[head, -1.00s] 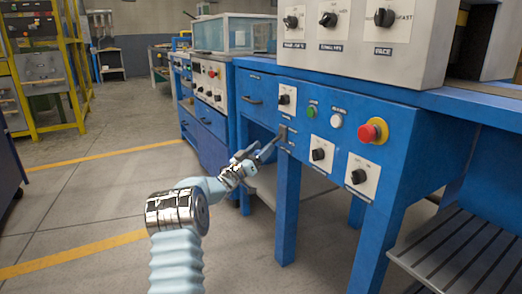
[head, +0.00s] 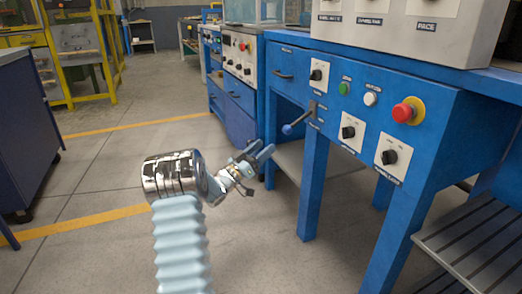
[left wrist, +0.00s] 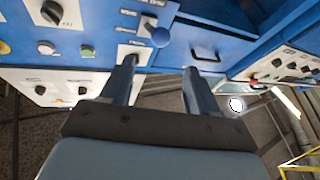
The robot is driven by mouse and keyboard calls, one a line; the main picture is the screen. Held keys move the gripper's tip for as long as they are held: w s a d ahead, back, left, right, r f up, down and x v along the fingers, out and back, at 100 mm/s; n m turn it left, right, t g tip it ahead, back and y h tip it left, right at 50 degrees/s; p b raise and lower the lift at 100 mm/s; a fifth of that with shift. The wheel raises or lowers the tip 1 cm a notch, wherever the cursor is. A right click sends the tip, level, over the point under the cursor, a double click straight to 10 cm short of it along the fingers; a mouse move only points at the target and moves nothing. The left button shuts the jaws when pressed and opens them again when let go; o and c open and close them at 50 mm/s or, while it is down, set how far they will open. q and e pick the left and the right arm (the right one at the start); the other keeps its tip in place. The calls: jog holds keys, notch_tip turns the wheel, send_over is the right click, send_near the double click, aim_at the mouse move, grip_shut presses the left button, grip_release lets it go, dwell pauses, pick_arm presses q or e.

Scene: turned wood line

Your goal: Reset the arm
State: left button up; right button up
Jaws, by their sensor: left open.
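My left arm comes in from the lower left of the head view. Its gripper (head: 262,154) is in the air in front of the blue machine, a little left of a lever with a blue knob (head: 287,129). In the left wrist view my gripper (left wrist: 156,68) has its two fingers spread with nothing between them. The lever's round blue knob (left wrist: 160,37) shows beyond the fingertips, apart from them. My right gripper is in neither view.
The blue machine front (head: 455,120) carries black knobs, a green button (head: 344,88), a white button (head: 370,99) and a red stop button (head: 404,112). A slatted shelf (head: 480,245) is at lower right. A dark cabinet (head: 25,130) stands at left. The floor between is clear.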

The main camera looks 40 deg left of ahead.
pick_arm(q)
jog(key=shift+s+f, duration=0.1)
jog(key=shift+s, duration=0.1)
dwell(0.4)
jog(key=w+d+f+n+g+y, duration=0.4)
jog(key=d+f, duration=0.3)
jog(key=f, duration=0.5)
jog(key=s+d+f+g+h, duration=0.2)
jog(key=s+d+f+g, duration=0.25)
jog(key=d+f, duration=0.75)
jog(key=s+d+f+g+h, duration=0.2)
jog(key=s+d+f+g, duration=0.25)
jog(key=d+f, duration=0.75)
jog(key=s+d+f+m+g+h, duration=0.1)
jog(key=s+d+f+g, duration=0.25)
jog(key=s+d, duration=0.35)
jog(key=s+d+f+m+g, duration=0.1)
jog(key=s+d+f+g, duration=0.3)
jog(key=s, duration=0.5)
jog(key=s+d+r+p, duration=0.1)
jog(key=r+p, duration=0.6)
jog(key=r, duration=0.1)
jog(key=s+d+r+m+p, duration=0.1)
jog(key=s+r+p, duration=0.1)
jog(key=r+p, duration=0.6)
jog(key=shift+d+r+g+h, duration=0.15)
jog(key=shift+d+g+h, duration=0.15)
jog(key=shift+g+h, duration=0.15)
